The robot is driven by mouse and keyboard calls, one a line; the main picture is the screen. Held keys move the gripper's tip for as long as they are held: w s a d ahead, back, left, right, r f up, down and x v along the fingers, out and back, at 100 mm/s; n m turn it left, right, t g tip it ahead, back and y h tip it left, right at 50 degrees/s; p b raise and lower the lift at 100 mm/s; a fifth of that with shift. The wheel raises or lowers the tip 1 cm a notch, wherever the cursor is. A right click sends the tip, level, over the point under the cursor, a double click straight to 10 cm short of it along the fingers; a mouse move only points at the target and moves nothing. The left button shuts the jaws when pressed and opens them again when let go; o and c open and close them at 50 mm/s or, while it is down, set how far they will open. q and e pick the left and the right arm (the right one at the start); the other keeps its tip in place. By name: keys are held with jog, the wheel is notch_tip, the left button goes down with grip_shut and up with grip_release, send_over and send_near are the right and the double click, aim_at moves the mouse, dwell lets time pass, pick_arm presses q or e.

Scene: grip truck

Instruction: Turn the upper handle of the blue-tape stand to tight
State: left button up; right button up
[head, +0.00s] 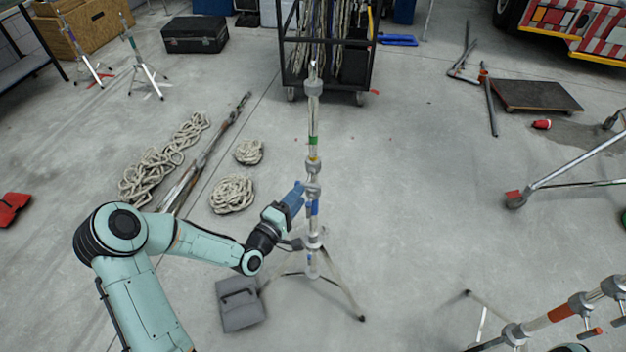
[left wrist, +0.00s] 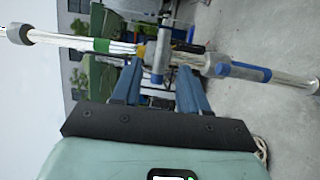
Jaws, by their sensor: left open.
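The blue-tape stand (head: 314,208) stands upright mid-floor on spread legs, with blue tape on its lower tube and green tape higher up. In the left wrist view its pole (left wrist: 110,46) crosses sideways, with the blue tape (left wrist: 247,71) at right. A short handle (left wrist: 158,62) with a blue end sticks out from the pole by a grey collar (left wrist: 214,64). My left gripper (head: 298,192) is beside that collar. Its blue fingers, seen in the left wrist view (left wrist: 160,80), are open on either side of the handle, with gaps visible. My right gripper is out of view.
A grey folded bag (head: 240,303) lies by the stand's legs. Coiled ropes (head: 233,194) lie to the left. A black rope cart (head: 328,50) stands behind. Another stand (head: 560,314) is at lower right.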

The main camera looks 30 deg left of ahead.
aim_at(310, 179)
pick_arm(q)
jog(key=w+p, duration=0.1)
jog(key=w, duration=0.6)
jog(key=shift+w+d, duration=0.3)
jog(key=shift+w, duration=0.05)
grip_shut()
